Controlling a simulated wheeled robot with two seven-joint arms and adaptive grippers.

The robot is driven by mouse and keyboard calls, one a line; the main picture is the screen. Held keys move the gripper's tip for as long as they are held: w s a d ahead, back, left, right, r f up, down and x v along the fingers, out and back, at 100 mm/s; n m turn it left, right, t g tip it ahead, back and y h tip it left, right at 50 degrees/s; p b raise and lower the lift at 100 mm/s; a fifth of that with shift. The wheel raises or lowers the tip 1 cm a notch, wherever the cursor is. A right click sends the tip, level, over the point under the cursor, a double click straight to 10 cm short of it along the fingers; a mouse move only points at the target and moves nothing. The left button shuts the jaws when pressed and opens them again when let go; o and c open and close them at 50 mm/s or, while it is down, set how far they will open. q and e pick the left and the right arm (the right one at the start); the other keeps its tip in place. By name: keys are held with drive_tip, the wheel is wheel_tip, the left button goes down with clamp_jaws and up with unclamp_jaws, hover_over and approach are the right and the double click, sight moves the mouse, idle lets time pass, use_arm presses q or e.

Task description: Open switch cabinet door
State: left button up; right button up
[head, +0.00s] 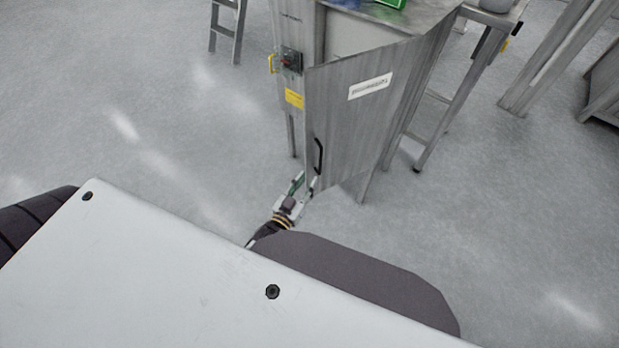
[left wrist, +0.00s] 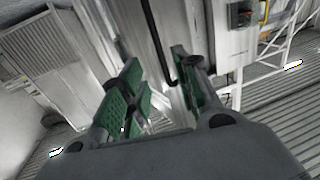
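The grey switch cabinet door (head: 352,125) stands partly open in the head view, swung out from the cabinet (head: 298,25), with a pale space showing above its top edge. Its black bar handle (head: 318,156) is near the door's left edge. My left gripper (head: 306,183) is at the lower end of the handle, fingers apart. In the left wrist view the black handle (left wrist: 158,40) runs down between the two green-padded fingers of the left gripper (left wrist: 156,64), with room around it. Whether a finger touches it I cannot tell. My right gripper is not in view.
A red-and-black switch (head: 290,61) with a yellow part is on the cabinet's left side, above a yellow label (head: 294,98). A metal stand (head: 440,125) is to the right of the door.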

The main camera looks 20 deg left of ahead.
use_arm(q)
drive_tip(key=shift+s, duration=0.65)
drive_tip(key=shift+c, duration=0.2)
